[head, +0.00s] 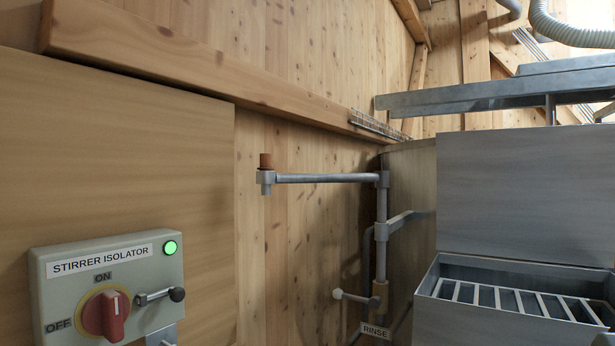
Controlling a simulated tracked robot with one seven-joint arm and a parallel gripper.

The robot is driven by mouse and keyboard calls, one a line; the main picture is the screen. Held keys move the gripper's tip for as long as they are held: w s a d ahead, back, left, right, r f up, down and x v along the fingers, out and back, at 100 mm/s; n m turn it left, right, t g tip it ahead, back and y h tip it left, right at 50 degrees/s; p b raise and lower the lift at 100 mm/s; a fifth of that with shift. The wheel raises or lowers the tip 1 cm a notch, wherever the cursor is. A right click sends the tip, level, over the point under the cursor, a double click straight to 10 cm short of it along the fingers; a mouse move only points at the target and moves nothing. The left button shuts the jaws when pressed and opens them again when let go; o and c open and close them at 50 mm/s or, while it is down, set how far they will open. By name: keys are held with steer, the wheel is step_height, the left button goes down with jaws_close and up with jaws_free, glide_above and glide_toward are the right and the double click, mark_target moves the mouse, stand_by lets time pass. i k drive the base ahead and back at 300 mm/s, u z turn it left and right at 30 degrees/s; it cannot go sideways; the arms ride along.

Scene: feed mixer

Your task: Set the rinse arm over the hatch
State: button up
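The rinse arm (325,178) is a grey horizontal pipe on an upright post (381,235). It points left, away from the hatch, and its free end carries a downward nozzle with a brown cap (266,161). A valve with a pale knob (338,294) sits low on the post, above a RINSE label (375,331). The hatch (515,300) is at the lower right, a metal box opening with a barred grate. A grey metal panel (525,195) stands upright behind it. My gripper is not in view.
A grey STIRRER ISOLATOR box (108,285) is at the lower left, with a red rotary switch (105,315), a small black-knobbed lever (160,295) and a lit green lamp (170,247). Metal rails (500,95) run above the hatch. Wooden wall lies behind the rinse arm.

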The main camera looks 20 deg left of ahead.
mark_target(265, 178)
steer(key=u, duration=1)
